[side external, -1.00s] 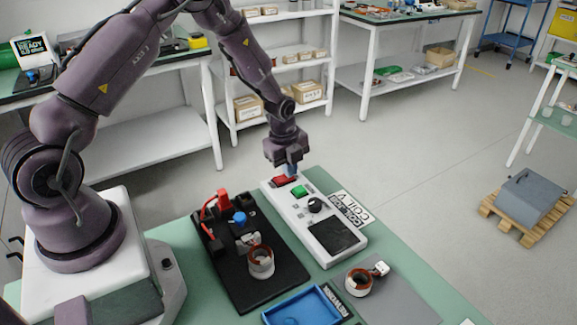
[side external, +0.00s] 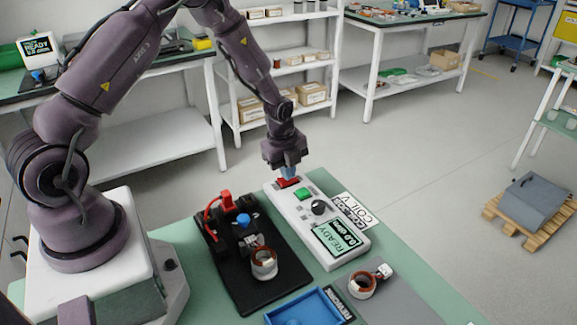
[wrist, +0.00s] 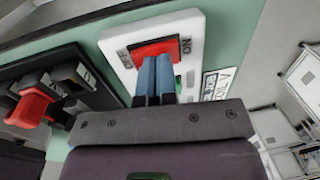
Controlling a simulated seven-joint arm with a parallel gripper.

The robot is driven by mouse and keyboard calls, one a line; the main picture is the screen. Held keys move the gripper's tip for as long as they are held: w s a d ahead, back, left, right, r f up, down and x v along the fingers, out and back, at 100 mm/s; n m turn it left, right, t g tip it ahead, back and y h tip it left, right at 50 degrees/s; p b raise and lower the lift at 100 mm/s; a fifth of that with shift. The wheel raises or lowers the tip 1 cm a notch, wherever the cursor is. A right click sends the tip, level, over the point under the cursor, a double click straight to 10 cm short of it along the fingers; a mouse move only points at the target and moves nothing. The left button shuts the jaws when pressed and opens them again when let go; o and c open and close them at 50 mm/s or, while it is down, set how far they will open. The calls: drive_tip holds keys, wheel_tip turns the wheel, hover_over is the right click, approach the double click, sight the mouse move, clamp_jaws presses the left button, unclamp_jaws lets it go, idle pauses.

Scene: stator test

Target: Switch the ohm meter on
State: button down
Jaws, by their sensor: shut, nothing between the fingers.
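The ohm meter (side external: 292,212) is a long white box on the green table. Its display (side external: 338,238) is lit pale green and reads READY with a line of figures. A red rocker switch (side external: 288,182) sits at its far end; in the wrist view the red switch (wrist: 160,52) lies between the marks OFF and ON. My gripper (side external: 288,172) is shut and empty, with its blue fingertips at the switch, seemingly touching it.
A green button (side external: 303,193) and black knob (side external: 319,207) are on the meter. A black fixture (side external: 257,275) with red and blue clamps and a wound stator (side external: 264,262) stands left. Another stator (side external: 362,285) and a blue tray (side external: 306,308) lie in front.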

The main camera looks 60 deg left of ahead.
sight(284, 181)
wheel_tip(284, 181, up, 14)
drive_tip(key=w, duration=0.1)
drive_tip(key=shift+w, duration=0.35)
drive_tip(key=s+d+r+n+t, duration=0.2)
drive_tip(key=s+d+r+n, duration=0.3)
drive_tip(key=s+r+n, duration=0.3)
drive_tip(key=s+d+r+n+t, duration=0.2)
drive_tip(key=s+d+r+n, duration=0.4)
drive_tip(key=s, duration=0.9)
wheel_tip(284, 181, up, 3)
drive_tip(key=n, duration=0.4)
drive_tip(key=shift+s, duration=0.25)
